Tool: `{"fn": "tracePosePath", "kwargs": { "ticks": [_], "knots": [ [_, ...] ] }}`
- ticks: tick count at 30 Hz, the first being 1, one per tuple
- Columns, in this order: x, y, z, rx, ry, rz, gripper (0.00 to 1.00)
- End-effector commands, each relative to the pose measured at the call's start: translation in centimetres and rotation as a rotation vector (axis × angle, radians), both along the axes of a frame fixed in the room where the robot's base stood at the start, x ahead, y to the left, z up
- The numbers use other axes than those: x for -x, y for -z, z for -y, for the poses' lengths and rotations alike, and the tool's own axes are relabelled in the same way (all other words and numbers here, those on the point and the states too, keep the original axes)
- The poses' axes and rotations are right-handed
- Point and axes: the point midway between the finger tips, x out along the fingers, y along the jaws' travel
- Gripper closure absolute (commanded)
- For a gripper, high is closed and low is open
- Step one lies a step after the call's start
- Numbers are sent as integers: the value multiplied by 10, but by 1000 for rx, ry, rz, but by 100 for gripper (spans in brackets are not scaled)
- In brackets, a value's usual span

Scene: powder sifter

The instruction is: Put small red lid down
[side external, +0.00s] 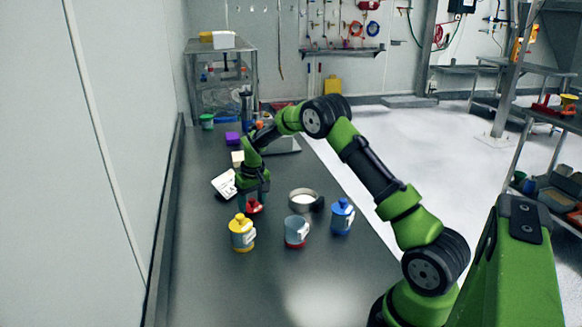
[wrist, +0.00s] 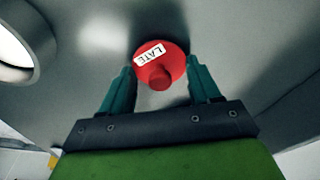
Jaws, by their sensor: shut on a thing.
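The small red lid (wrist: 172,58), with a knob and a white label reading "LATE", is between the two teal fingertips of my gripper (wrist: 160,82) in the wrist view. My gripper is shut on it. In the side view the lid (side external: 254,207) shows just under my gripper (side external: 255,192), low over the dark table (side external: 215,285). I cannot tell whether the lid touches the table. An open clear jar with a red base (side external: 296,232) stands to the right and nearer the camera.
A yellow-lidded jar (side external: 242,232) and a blue-lidded jar (side external: 341,217) stand nearby. A round metal sifter (side external: 304,200) is right of my gripper and shows at the wrist view's left edge (wrist: 42,45). A white tilted card (side external: 224,184) is to the left. The near table is clear.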

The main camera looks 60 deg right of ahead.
Motion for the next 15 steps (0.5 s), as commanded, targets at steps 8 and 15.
{"fn": "tracePosePath", "kwargs": {
  "ticks": [8, 15],
  "knots": [
    [0, 3, 0, 0, 0, 0, 20],
    [0, 3, 0, 0, -1, 0, 12]
  ]
}}
